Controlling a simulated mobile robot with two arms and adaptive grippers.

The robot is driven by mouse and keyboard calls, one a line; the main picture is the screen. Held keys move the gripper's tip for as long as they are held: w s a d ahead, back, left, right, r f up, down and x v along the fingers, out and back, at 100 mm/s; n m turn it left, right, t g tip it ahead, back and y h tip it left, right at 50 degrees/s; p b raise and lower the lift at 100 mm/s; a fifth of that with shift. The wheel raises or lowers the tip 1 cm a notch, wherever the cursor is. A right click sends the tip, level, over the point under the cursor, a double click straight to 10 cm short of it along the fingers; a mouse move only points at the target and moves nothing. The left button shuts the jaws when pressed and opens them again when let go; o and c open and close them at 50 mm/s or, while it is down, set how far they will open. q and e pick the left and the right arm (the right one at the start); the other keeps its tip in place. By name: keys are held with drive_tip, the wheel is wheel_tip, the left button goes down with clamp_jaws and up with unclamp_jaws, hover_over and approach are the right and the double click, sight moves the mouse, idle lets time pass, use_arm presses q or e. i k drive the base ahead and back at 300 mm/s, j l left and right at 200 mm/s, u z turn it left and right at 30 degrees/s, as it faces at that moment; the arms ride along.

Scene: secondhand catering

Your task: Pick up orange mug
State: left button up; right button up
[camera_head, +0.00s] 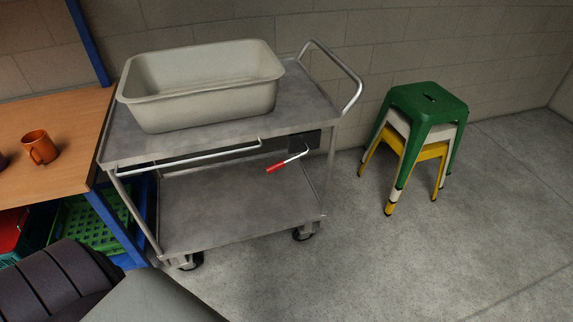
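The orange mug (42,148) stands upright on a wooden table (68,118) at the left of the head view, near the table's right part.
A grey metal cart (235,200) with a large grey tub (205,112) stands right beside the table. Green, white and yellow stools (428,103) are stacked at the right. Green crates (85,225) sit under the table. The floor at right is clear.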

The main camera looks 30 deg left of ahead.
sight(41, 148)
drive_tip(key=j+u, duration=0.1)
drive_tip(key=u, duration=2.45)
